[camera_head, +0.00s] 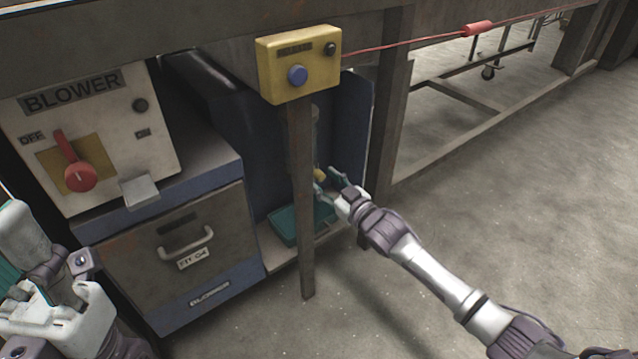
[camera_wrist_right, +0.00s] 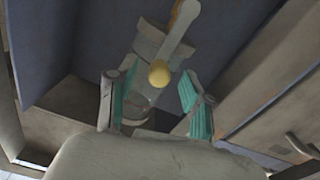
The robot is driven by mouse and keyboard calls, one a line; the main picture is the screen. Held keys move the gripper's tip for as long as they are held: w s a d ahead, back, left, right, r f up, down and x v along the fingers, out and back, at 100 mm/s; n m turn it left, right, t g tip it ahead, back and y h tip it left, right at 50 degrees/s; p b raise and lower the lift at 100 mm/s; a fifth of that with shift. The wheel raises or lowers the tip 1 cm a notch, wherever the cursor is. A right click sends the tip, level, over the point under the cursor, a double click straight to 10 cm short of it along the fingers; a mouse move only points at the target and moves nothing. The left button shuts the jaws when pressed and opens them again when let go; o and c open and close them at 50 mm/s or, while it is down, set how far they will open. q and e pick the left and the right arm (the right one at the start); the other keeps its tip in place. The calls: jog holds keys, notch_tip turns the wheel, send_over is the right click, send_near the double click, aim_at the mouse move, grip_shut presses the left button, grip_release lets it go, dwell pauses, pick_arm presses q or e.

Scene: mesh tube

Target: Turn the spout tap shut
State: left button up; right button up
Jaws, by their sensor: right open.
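The spout tap shows in the right wrist view as a pale lever (camera_wrist_right: 177,38) with a round yellow knob (camera_wrist_right: 160,73) at its near end. A small yellow part of it (camera_head: 320,174) shows in the head view, low in the blue-walled bay. My right gripper (camera_head: 324,184) reaches into the bay beside it. In the right wrist view my right gripper (camera_wrist_right: 153,90) is open, and the knob appears between its teal-padded fingers. I cannot tell whether it touches them. My left gripper (camera_head: 35,285) is at the lower left of the head view, partly cut off, away from the tap.
A brown post (camera_head: 302,190) stands in front of the bay, left of my right gripper. A teal tray (camera_head: 285,228) lies low in the bay. A yellow button box (camera_head: 298,65) hangs above. The blower panel (camera_head: 90,130) is at left. Open floor (camera_head: 520,190) lies right.

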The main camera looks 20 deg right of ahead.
jog(key=shift+b+x, duration=0.4)
jog(key=shift+x, duration=1)
grip_shut()
